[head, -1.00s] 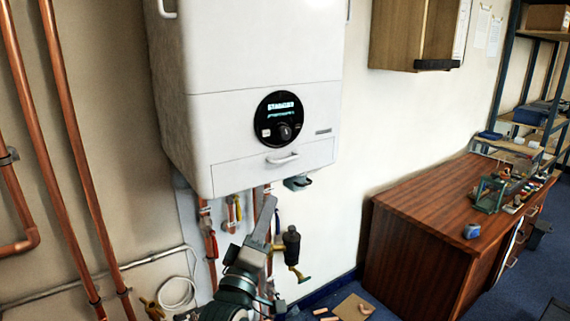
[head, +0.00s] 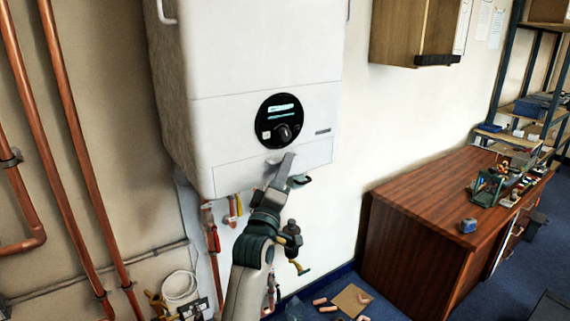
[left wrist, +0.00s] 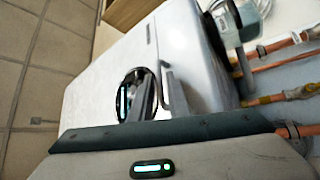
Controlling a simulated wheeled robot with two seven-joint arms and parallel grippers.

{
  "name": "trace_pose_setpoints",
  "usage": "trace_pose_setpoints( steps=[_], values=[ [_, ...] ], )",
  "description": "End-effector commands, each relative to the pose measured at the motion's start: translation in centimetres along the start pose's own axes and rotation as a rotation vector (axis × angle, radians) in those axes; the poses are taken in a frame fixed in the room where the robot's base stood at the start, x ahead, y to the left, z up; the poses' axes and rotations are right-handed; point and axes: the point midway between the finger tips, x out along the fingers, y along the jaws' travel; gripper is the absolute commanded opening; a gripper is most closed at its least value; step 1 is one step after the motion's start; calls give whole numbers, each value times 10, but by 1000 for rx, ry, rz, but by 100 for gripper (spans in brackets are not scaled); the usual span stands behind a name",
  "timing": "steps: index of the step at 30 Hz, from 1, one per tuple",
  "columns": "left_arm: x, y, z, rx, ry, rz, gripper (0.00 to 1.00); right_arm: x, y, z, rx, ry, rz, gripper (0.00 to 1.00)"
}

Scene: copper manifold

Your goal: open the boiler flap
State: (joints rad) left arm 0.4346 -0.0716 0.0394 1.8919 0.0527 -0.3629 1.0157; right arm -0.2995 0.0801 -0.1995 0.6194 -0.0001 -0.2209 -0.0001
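The white boiler (head: 240,75) hangs on the wall, with its closed flap (head: 236,173) as a lower front panel below the round black dial (head: 281,121). My left gripper (head: 288,156) reaches up from below to the flap's small handle, which it mostly covers in the head view. In the left wrist view, my left gripper's two fingers (left wrist: 159,85) stand apart, one in front of the dial and one beside it. A pale end of the handle (left wrist: 163,64) shows near the fingertips. Whether they touch it cannot be told. My right gripper is out of view.
Copper pipes (head: 75,150) run down the wall at left. Valves and short pipes hang under the boiler. A wooden desk (head: 430,205) with small items stands at right, a wall cabinet (head: 405,35) above it. Loose pieces lie on the floor below.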

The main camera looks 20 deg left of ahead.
Motion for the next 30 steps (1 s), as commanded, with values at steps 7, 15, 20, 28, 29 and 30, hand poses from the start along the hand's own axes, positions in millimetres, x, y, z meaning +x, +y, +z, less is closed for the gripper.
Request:
trace_pose_setpoints(
  steps=[7, 15, 20, 28, 29, 30],
  values=[
    [2, 0, 0, 1, 0, 1, 16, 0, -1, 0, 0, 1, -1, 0],
    [2, 0, 0, 1, 0, 0, 0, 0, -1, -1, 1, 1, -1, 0],
    [2, 0, 0, 1, 0, 0, 0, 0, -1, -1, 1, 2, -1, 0],
    [2, 0, 0, 1, 0, 0, 0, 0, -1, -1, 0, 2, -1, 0],
    [2, 0, 0, 1, 0, 0, 0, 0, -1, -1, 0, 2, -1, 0],
    [2, 0, 0, 1, 0, 0, 0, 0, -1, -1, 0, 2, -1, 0]
  ],
)
